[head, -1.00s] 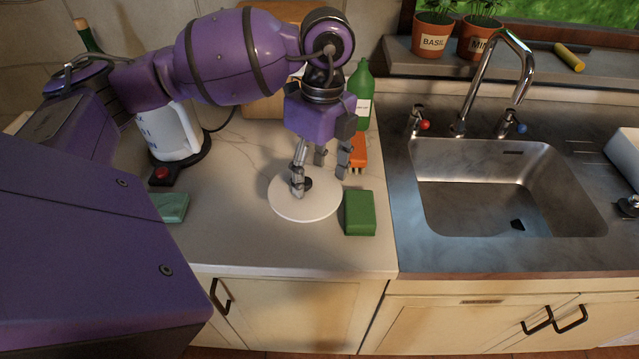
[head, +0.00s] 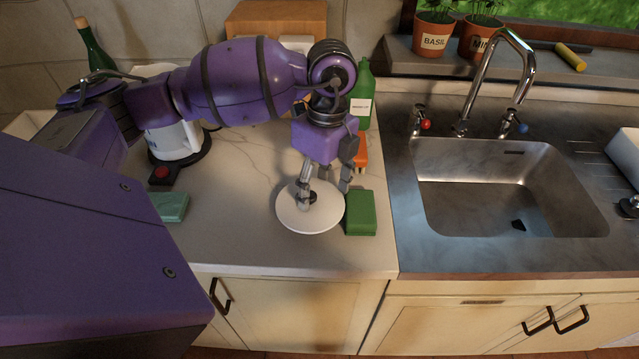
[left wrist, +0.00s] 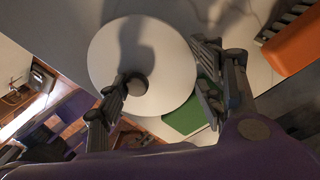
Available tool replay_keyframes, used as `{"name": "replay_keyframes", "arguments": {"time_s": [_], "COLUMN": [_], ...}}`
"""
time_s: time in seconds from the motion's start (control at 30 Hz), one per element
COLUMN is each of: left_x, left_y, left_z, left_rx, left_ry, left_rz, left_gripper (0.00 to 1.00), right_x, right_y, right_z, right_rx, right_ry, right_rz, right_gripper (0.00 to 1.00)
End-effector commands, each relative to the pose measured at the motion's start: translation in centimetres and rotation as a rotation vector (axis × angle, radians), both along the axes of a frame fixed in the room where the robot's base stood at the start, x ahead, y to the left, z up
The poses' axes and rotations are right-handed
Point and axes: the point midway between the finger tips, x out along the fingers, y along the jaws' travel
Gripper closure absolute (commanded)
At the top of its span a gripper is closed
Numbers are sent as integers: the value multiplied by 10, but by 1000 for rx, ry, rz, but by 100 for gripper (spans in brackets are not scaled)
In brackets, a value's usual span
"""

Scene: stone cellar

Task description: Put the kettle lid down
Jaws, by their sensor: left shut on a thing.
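The kettle lid (head: 297,219) is a round white disc with a dark knob, over the counter just left of the green sponge. My left gripper (head: 322,196) is above it, shut on the lid, with one finger at the knob. In the left wrist view the lid (left wrist: 115,55) fills the middle and hides part of the green sponge (left wrist: 186,118). I cannot tell whether the lid touches the counter. The white kettle (head: 176,141) stands on its dark base at the back left, partly behind my arm. My right gripper is not in view.
The green sponge (head: 361,213) lies close to the lid's right edge. An orange brush (head: 361,155) and a green bottle (head: 361,105) stand behind. A pale green block (head: 170,206) lies left. The sink (head: 510,190) is at right. Counter between block and lid is clear.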

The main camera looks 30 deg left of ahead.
Motion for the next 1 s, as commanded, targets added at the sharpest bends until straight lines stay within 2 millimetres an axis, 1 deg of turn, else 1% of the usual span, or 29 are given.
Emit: {"name": "replay_keyframes", "arguments": {"time_s": [0.03,0.17,0.2,0.3,0.33,0.63,0.73,0.87,1.0], "left_x": [-1,-2,-2,-2,-2,-1,-1,2,5], "left_y": [0,0,0,0,0,0,0,0,-1], "left_z": [-5,-7,-7,-7,-7,-5,1,19,50], "left_rx": [1,0,0,1,1,1,1,0,0], "left_ry": [5,7,8,10,10,5,3,-2,-2], "left_rz": [1,1,0,0,0,0,1,0,-1], "left_gripper": [60,60,34,21,19,19,19,19,19], "right_x": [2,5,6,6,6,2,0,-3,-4], "right_y": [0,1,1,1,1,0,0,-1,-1], "right_z": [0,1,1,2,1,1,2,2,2], "right_rx": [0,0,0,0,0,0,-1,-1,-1], "right_ry": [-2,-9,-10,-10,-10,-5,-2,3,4], "right_rz": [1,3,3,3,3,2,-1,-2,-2], "right_gripper": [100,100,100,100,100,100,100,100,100]}}
